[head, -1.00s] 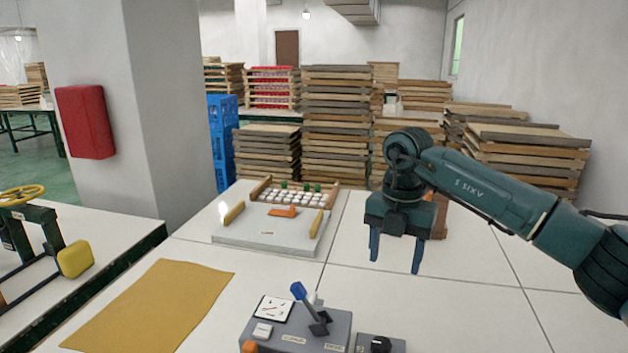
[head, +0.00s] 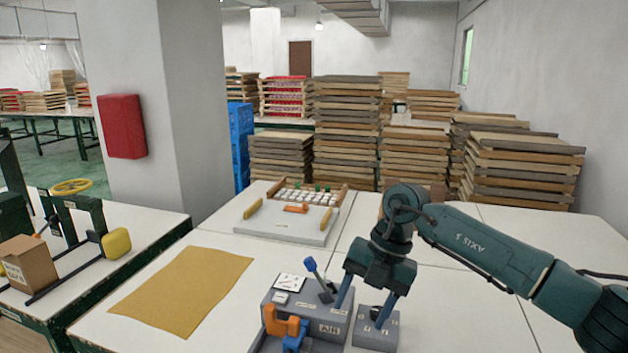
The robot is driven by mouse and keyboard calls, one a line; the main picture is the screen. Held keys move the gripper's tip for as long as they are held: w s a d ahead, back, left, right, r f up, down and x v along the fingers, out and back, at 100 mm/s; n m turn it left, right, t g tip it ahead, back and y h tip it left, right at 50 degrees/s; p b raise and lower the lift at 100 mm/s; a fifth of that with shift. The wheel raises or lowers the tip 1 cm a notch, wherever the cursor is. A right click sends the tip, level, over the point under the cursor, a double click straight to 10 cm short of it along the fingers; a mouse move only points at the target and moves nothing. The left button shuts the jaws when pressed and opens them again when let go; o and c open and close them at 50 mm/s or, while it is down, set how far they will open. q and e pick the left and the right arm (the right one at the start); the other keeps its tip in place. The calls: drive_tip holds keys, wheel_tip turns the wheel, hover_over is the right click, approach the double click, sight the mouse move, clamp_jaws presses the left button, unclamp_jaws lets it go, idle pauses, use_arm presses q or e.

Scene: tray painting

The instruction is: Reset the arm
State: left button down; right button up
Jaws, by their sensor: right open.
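My right gripper (head: 360,302) is open and points down over the front of the table, with nothing seen between its fingers. One finger is in front of the right end of a grey control box (head: 325,324), and the other is by a smaller grey box (head: 376,330). I cannot tell whether the fingers touch either box. The control box has a blue-tipped lever (head: 318,275), tilted to the left. My left gripper is not in view.
A grey tray fixture (head: 285,229) with small white pieces stands farther back. A tan sheet (head: 182,290) lies on the left. Orange and blue parts (head: 284,326) stand before the control box. Stacked wooden trays (head: 346,135) stand behind. The table's right side is mostly clear.

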drive_tip(key=s+a+m+t+y+p, duration=0.1)
drive_tip(key=s+a+y, duration=0.4)
drive_tip(key=a+y, duration=0.3)
drive_tip(key=s+a+m+y, duration=0.2)
drive_tip(key=s+a+y, duration=0.4)
drive_tip(key=a+y, duration=0.2)
drive_tip(key=w+d+f+m+t+h, duration=0.1)
drive_tip(key=d+f+m+t+h, duration=0.45)
drive_tip(key=m+t, duration=0.35)
drive_tip(key=d+f+m+t+h, duration=0.45)
drive_tip(key=d+m+t, duration=0.3)
drive_tip(key=m, duration=0.45)
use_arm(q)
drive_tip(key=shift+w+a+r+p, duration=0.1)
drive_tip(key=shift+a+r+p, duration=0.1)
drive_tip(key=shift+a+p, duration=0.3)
use_arm(e)
drive_tip(key=s+d+f+m+g+h, duration=0.4)
drive_tip(key=s+d+f, duration=0.5)
drive_tip(key=s+f, duration=0.4)
drive_tip(key=shift+f+m+g+h, duration=0.15)
drive_tip(key=shift+m+g+h, duration=0.25)
drive_tip(key=shift+g+h, duration=0.6)
